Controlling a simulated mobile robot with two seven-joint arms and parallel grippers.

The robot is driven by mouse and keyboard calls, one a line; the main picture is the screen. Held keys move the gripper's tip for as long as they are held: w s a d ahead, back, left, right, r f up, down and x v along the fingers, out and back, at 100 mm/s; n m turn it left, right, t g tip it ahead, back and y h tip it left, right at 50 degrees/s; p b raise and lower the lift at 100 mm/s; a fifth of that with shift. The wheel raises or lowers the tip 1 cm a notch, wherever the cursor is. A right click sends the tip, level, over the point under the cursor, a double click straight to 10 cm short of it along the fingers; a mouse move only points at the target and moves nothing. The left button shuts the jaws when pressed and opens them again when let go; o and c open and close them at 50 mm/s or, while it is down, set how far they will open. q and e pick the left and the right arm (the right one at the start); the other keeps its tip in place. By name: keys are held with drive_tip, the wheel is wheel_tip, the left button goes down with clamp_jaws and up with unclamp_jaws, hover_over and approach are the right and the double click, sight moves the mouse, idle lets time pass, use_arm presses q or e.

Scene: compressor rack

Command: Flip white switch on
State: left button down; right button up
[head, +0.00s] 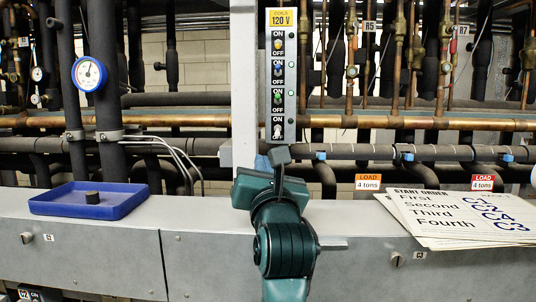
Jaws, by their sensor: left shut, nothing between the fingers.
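The white switch (277,130) is the lowest of the toggles on a grey upright switch panel (291,122) under a yellow "120 V" label. An "ON" mark shows above it. Its lever is small, and I cannot tell for sure which way it points. My left gripper (279,153) is shut and empty, with its tip just below the white switch at the panel's bottom end. I cannot tell whether it touches the panel. The gripper hides what lies directly under the switch. My right gripper is not in view.
Yellow (278,44), blue (278,69) and green (278,98) switches sit above the white one. Pipes run behind. On the grey ledge stand a blue tray (60,205) with a dark knob-like piece, left, and "Start order" sheets (440,238), right. A blue gauge (90,74) hangs left.

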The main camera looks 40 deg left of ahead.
sight(279, 139)
use_arm(q)
drive_tip(key=h, duration=0.1)
drive_tip(key=w+t+h, duration=0.1)
drive_tip(key=shift+w+d+f+h+b, duration=0.15)
drive_tip(key=shift+d+h+b, duration=0.15)
drive_tip(key=shift+d+h, duration=0.1)
drive_tip(key=shift+w+d+t+h, duration=0.35)
drive_tip(key=shift+t+h, duration=0.25)
drive_tip(key=shift+h, duration=0.1)
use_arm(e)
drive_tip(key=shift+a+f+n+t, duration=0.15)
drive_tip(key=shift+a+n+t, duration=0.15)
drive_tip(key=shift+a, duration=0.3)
use_arm(q)
drive_tip(key=shift+w+a+r, duration=0.2)
drive_tip(key=shift+w+r, duration=0.15)
drive_tip(key=p+x, duration=0.2)
drive_tip(key=x, duration=0.6)
drive_tip(key=shift+w+a+p, duration=0.3)
drive_tip(key=shift+w, duration=0.15)
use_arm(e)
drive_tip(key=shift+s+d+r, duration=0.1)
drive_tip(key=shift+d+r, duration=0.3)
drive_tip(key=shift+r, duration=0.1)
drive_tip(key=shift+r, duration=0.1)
use_arm(q)
drive_tip(key=shift+w, duration=0.15)
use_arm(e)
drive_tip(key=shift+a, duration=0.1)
